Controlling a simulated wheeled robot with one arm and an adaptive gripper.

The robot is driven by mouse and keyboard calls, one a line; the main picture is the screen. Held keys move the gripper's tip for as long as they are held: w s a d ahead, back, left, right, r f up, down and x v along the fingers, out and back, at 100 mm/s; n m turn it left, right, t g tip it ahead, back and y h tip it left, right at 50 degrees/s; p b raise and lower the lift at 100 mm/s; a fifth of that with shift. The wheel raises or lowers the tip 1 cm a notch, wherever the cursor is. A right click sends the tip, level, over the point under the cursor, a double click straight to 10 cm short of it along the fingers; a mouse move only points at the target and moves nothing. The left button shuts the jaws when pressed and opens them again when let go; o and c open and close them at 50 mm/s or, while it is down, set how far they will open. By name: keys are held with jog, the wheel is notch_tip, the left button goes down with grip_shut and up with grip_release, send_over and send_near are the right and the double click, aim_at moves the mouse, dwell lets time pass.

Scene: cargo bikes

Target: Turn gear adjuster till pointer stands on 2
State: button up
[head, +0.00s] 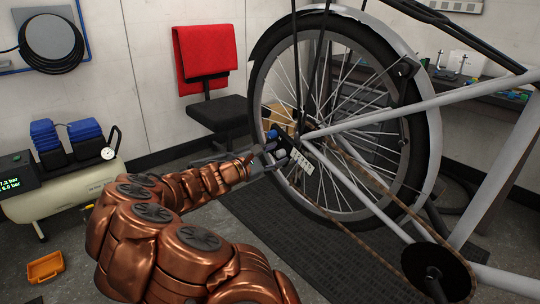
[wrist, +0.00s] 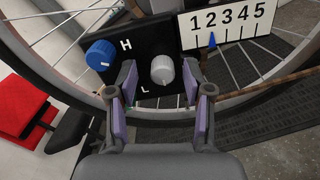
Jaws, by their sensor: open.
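A dark panel (wrist: 140,38) at the wheel hub carries a blue knob (wrist: 100,54) beside the letter H and a pale grey knob (wrist: 162,69) above and right of the letter L. No label tells which knob is the gear adjuster. A white scale plate (wrist: 268,34) numbered 1 to 5 adjoins it; its blue pointer (wrist: 211,40) stands under the 2. My gripper (wrist: 159,80) is open, its fingers on either side of the grey knob; I cannot tell if they touch it. In the head view, my gripper (head: 271,150) is beside the scale plate (head: 301,161).
The spoked rear wheel (head: 432,150), chain and crank (head: 437,275) stand close to the right. A red-draped chair (head: 205,60) is behind. A compressor (head: 65,190) and an orange tray (head: 45,267) are at left. A dark mat (head: 300,250) lies below.

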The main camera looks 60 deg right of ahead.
jog(key=shift+a, duration=0.1)
jog(key=v, duration=1.2)
jog(key=shift+w, duration=0.1)
dwell(0.5)
